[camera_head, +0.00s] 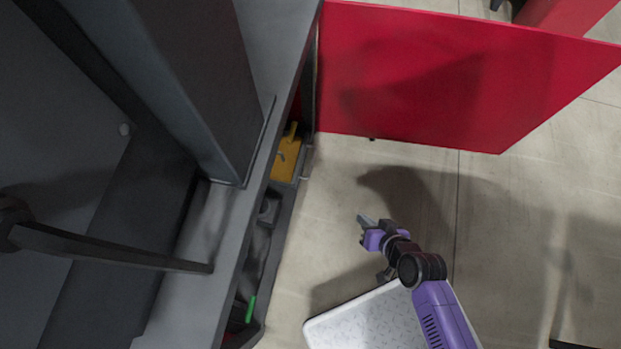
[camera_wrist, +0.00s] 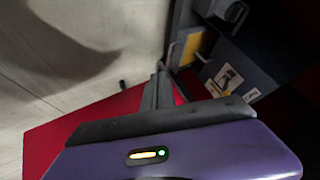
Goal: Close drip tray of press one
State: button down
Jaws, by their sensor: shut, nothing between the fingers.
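A large grey machine, apparently the press (camera_head: 225,240), fills the left of the head view. A dark open tray or drawer (camera_head: 285,218) shows along its lower side. I cannot tell for sure that it is the drip tray. A yellow piece (camera_head: 286,160) and a green handle-like piece (camera_head: 250,309) show at this side; the yellow piece (camera_wrist: 190,48) also appears in the wrist view. My gripper (camera_head: 363,220) is shut and empty, over the floor to the right of the machine and apart from it. Its fingers (camera_wrist: 158,90) are together in the wrist view.
A large red panel (camera_head: 430,75), like an open door, stands out from the machine beyond my gripper; it also shows in the wrist view (camera_wrist: 60,135). A dark face with labels (camera_wrist: 228,78) is at upper right there. Clear floor (camera_head: 340,195) lies between gripper and machine.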

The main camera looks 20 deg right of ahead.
jog(key=w+f+m+g+y+b, duration=0.1)
jog(key=w+f+g+y+b, duration=0.15)
jog(key=w+f+b, duration=0.6)
jog(key=m+y+b, duration=0.1)
jog(key=y+b, duration=0.4)
jog(key=b, duration=0.6)
send_near(297, 177)
jog(key=shift+h, duration=0.25)
jog(key=shift+x, duration=3.25)
jog(key=shift+d+f, duration=0.1)
jog(key=shift+f, duration=0.05)
